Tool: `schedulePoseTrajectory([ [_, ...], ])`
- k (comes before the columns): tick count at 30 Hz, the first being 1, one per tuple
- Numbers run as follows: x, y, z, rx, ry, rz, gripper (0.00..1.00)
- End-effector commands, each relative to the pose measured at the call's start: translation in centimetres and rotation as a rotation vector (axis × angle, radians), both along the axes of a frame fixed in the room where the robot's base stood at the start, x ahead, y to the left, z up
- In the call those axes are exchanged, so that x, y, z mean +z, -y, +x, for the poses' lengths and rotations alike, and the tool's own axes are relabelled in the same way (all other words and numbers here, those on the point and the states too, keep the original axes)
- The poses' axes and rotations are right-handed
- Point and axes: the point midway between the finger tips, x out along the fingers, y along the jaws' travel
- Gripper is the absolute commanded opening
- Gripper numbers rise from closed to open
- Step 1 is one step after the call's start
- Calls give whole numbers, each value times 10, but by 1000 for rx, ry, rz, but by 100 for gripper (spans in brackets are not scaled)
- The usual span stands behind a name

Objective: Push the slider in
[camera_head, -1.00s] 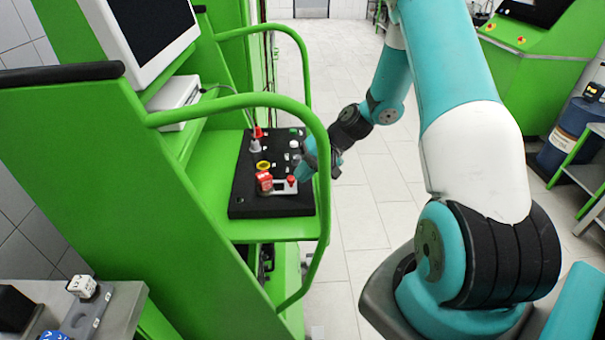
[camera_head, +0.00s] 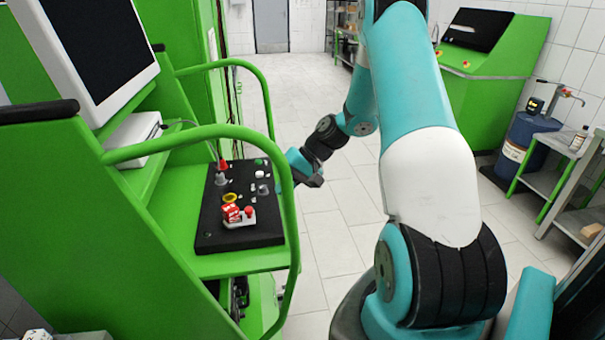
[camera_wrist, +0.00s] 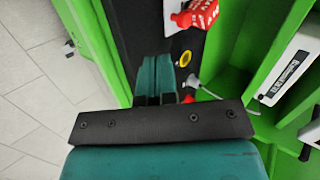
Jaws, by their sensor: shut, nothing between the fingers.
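The black control panel (camera_head: 238,237) lies on the green bench and carries several small controls. I cannot tell which one is the slider; it may be hidden or too small. A red-tagged part (camera_head: 230,212) and a red button (camera_head: 249,211) are near the panel's front. A yellow ring (camera_head: 230,197) lies behind them; it also shows in the wrist view (camera_wrist: 184,58). My gripper (camera_wrist: 155,92) is teal, shut and empty, at the panel's edge in the wrist view. In the head view it is at the panel's right side, partly behind the green rail.
A curved green rail (camera_head: 215,132) runs around the panel's right side, close to my arm. A monitor (camera_head: 85,50) stands on the bench to the left. A blue barrel (camera_head: 522,145) and side tables are at the right. The tiled floor between is clear.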

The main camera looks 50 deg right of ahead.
Motion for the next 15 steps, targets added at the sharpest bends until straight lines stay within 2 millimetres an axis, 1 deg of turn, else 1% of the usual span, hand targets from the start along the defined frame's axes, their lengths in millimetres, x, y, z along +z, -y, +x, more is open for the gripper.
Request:
schedulePoseTrajectory([
  [1, 4, 9, -4, -3, 3, -5, 0],
  [6, 28, 27, -14, -2, 1, -3, 0],
  [10, 39, 35, -19, -2, 0, -1, 0],
  [15, 45, 38, -21, 1, -1, -1, 0],
])
